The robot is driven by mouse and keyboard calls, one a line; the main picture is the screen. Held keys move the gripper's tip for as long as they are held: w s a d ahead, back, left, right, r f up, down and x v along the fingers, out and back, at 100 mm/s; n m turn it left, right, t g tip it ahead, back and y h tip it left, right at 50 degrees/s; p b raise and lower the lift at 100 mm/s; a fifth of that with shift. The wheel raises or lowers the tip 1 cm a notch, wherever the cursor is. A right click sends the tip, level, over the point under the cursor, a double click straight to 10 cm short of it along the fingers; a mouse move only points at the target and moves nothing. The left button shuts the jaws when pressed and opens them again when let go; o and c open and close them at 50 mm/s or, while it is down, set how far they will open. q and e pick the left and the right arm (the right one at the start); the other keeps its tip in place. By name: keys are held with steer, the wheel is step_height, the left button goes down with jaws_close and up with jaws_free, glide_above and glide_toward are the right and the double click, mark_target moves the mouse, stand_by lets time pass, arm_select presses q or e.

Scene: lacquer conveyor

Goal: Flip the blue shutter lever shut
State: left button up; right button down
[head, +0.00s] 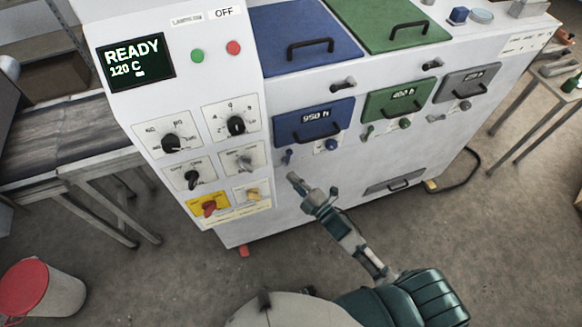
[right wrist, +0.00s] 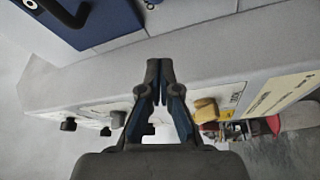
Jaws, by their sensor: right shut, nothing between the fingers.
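The small blue lever (head: 288,157) sits on the white machine front, below the left end of the blue hatch (head: 312,121) marked 950 h. It looks roughly upright, but it is too small to tell its setting. My right gripper (head: 294,179) is just below the lever, apart from it in the picture. Its fingers are shut and empty. In the right wrist view, the closed fingertips (right wrist: 159,66) point toward the white front, with the blue hatch (right wrist: 85,18) at the upper left. A small dark fitting (right wrist: 150,4) shows at the top edge. My left gripper is out of view.
A blue round knob (head: 331,145) is right of the lever. Green and grey hatches have similar levers and knobs farther right. The control panel (head: 216,85) with dials, a red knob (head: 209,209) and a yellow knob (head: 253,194) is at left. A red-lidded bin (head: 62,297) stands on the floor.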

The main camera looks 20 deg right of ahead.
mark_target(287, 158)
steer(key=w, duration=0.3)
steer(key=w+p, duration=0.1)
steer(key=w, duration=0.1)
steer(key=w+a, duration=0.1)
steer(key=w, duration=0.2)
steer(key=shift+w+r, duration=0.15)
steer(key=shift+w, duration=0.2)
steer(key=shift+d+f, duration=0.2)
steer(key=shift+d, duration=0.45)
steer(key=shift+m, duration=0.3)
